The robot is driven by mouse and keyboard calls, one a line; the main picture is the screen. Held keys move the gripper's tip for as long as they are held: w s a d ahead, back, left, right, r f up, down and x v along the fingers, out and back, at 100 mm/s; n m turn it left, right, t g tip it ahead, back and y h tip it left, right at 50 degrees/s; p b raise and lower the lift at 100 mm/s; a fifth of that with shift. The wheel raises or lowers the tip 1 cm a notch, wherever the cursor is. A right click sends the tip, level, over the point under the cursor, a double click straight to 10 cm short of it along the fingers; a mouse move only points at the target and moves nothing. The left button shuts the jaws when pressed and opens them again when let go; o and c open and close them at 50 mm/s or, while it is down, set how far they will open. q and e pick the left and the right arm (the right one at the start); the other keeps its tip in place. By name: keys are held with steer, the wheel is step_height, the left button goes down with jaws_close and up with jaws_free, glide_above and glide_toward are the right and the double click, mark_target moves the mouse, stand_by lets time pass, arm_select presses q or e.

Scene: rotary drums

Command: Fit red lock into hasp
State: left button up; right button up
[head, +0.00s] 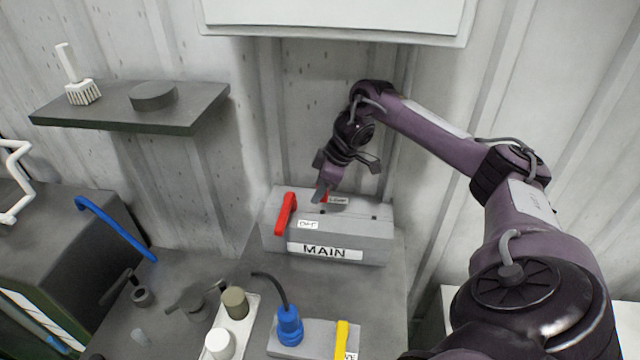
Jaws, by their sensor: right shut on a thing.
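My right gripper (321,191) reaches down over the top of the grey box marked MAIN (377,252). It is shut on a small red thing, apparently the red lock (325,198), of which only a sliver shows beside the fingers. A small white label (338,200) lies just right of it. The hasp cannot be made out; the fingers cover that spot, and I cannot tell whether the lock touches it. A red lever (286,214) stands on the box's left side, by an OFF label (307,224). My left gripper is out of view.
In front of the box are a blue plug (289,325) with a black cable, a yellow handle (342,340) and a white tray (247,304) with cylinders. A shelf (190,112) with a brush (82,92) and dark disc (153,96) is at upper left. A white panel hangs above.

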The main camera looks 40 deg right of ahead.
mark_target(321, 209)
steer(key=shift+p, duration=0.35)
steer(key=shift+p, duration=0.35)
stand_by(0.6)
steer(key=shift+f+b, duration=1.35)
steer(key=shift+f, duration=1.3)
steer(key=o, duration=1.1)
steer(key=shift+r, duration=0.1)
steer(key=shift+s+d+r, duration=0.1)
steer(key=shift+r, duration=0.15)
steer(key=b+v, duration=0.1)
steer(key=v, duration=0.6)
steer(key=shift+b, duration=0.35)
